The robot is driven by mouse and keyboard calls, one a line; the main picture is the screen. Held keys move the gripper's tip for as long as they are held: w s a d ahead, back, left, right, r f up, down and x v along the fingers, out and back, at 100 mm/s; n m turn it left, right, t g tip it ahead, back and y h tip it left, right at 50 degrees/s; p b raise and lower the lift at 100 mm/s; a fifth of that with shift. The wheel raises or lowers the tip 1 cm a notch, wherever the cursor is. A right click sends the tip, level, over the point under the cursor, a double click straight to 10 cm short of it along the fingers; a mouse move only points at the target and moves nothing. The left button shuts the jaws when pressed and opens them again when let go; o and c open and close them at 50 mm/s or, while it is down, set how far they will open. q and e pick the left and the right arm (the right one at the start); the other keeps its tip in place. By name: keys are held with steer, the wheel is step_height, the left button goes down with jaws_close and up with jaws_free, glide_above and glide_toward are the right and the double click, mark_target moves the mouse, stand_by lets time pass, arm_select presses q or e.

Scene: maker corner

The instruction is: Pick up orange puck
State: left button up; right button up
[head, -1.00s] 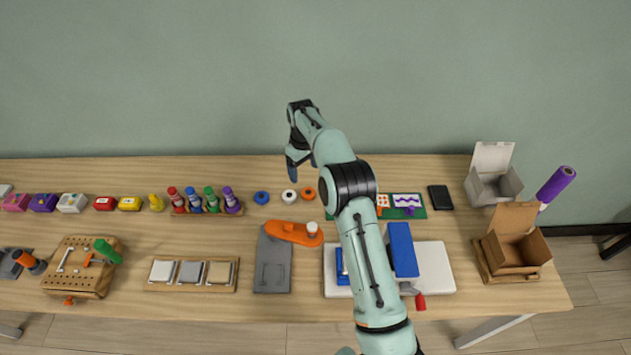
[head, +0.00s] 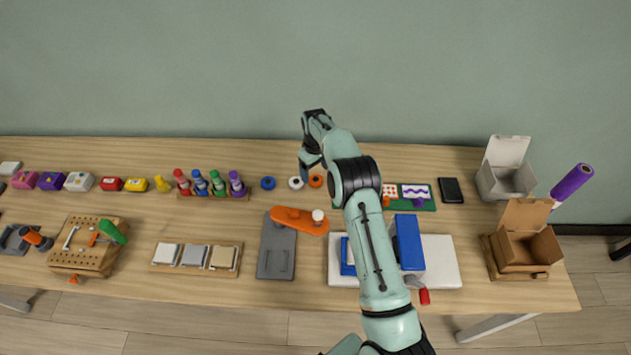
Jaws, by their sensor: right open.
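The orange puck (head: 315,181) is a small ring-like disc lying on the table, at the right end of a short row with a white puck (head: 296,183) and a blue puck (head: 268,183). My right gripper (head: 305,173) is open, just behind and slightly left of the orange puck, its fingers pointing down. My own arm hides part of the gripper and the table right of the puck. I cannot tell whether a fingertip touches the puck. My left gripper is out of view.
An orange tool on a grey plate (head: 276,258) lies in front of the pucks. Bottles in a wooden rack (head: 213,196) stand to the left. A white board with blue parts (head: 444,262) lies to the right, partly under my arm. Open boxes (head: 505,180) stand at far right.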

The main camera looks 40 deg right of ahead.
mark_target(316, 180)
steer(key=f, duration=0.4)
steer(key=shift+s+d+f, duration=0.1)
steer(key=shift+s+f, duration=0.05)
steer(key=shift+s, duration=0.1)
steer(key=c, duration=1.1)
